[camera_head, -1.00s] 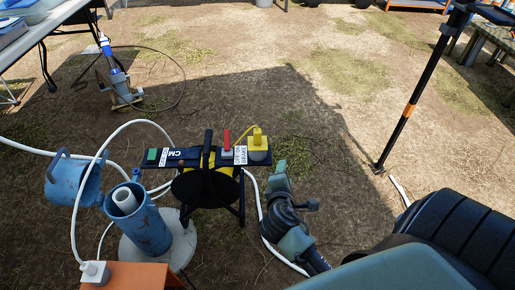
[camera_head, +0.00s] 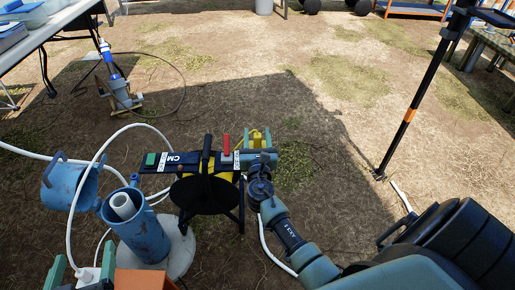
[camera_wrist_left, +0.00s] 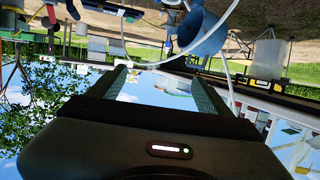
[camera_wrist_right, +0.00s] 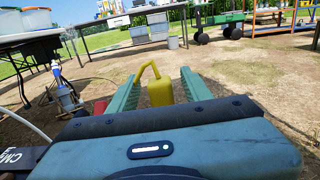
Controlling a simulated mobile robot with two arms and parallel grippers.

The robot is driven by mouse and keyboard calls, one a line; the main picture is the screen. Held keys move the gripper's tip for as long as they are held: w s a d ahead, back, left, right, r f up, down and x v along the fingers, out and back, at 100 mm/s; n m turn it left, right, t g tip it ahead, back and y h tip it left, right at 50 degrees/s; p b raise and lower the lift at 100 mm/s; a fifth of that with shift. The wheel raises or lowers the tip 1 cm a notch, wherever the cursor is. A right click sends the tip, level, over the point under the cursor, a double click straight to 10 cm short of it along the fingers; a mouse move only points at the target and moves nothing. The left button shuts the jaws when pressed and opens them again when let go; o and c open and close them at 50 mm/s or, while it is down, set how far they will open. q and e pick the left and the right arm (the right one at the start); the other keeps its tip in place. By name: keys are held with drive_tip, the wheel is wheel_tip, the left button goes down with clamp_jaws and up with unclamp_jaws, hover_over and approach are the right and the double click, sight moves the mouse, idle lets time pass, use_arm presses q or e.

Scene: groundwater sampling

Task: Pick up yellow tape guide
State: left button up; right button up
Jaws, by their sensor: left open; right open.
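The yellow tape guide (camera_head: 257,136) stands at the right end of a dark bar labelled CM, above the tape reel. In the right wrist view, the yellow guide (camera_wrist_right: 160,90), with its bent yellow hook on top, shows between the two green fingers. My right gripper (camera_head: 257,139) is open, with a finger on either side of the guide; whether they touch it is unclear. My left gripper (camera_head: 82,268) is open at the lower left, around or above a white block (camera_head: 90,276). The left wrist view (camera_wrist_left: 157,85) shows nothing clearly held between its fingers.
The black reel (camera_head: 204,192) and a red piece (camera_head: 226,145) sit close left of my right gripper. A blue pipe (camera_head: 140,232) with a white inner tube and white hose stands left. A dark post (camera_head: 408,118) rises right. Open ground lies beyond.

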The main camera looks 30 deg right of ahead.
drive_tip(key=shift+x, duration=0.95)
use_arm(q)
drive_tip(key=shift+w+d+r+t+h, duration=0.2)
drive_tip(key=shift+r+t, duration=0.1)
drive_tip(key=shift+r, duration=0.2)
drive_tip(key=shift+w+d+r+t+h, duration=0.15)
drive_tip(key=shift+r+t, duration=0.15)
drive_tip(key=shift+r, duration=0.2)
use_arm(e)
clamp_jaws()
use_arm(q)
drive_tip(key=shift+a, duration=0.1)
